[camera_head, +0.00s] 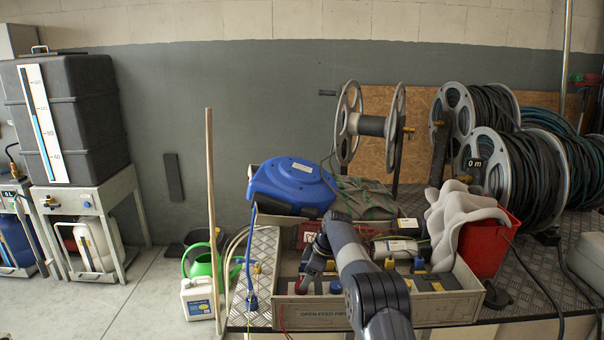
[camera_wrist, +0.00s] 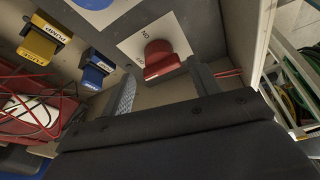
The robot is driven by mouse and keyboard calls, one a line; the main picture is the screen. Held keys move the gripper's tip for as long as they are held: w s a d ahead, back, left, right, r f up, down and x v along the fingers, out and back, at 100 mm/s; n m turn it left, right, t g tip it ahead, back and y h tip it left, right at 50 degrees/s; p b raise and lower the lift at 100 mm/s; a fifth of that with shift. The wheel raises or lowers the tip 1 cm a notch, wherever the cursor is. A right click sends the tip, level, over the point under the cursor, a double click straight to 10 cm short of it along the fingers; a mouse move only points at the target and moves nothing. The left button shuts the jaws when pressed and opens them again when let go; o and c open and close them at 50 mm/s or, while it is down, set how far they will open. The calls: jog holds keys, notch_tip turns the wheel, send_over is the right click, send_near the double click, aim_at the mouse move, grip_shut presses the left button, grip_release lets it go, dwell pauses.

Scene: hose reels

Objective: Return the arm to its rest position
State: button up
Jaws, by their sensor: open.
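My arm (camera_head: 370,275) reaches from the bottom edge of the head view up over the open tray (camera_head: 440,308), and its wrist bends down to the left. My gripper (camera_wrist: 163,85) is open, with its two fingers apart in the wrist view. A red knob (camera_wrist: 162,60) on a pale plate marked ON shows between and just beyond the fingertips. No object is held between the fingers. I cannot tell whether a finger touches the knob. In the head view the wrist partly hides the tray's left part.
The tray holds blue and yellow labelled blocks (camera_wrist: 43,38). A blue hose reel (camera_head: 292,183) stands behind it. A red bucket (camera_head: 484,245) draped with grey cloth (camera_head: 458,215) is at the right, near large metal reels (camera_head: 515,170). A wooden pole (camera_head: 212,200) stands left. Air above the tray looks free.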

jog(key=x, duration=0.4)
jog(key=shift+r, duration=0.15)
jog(key=shift+m, duration=0.3)
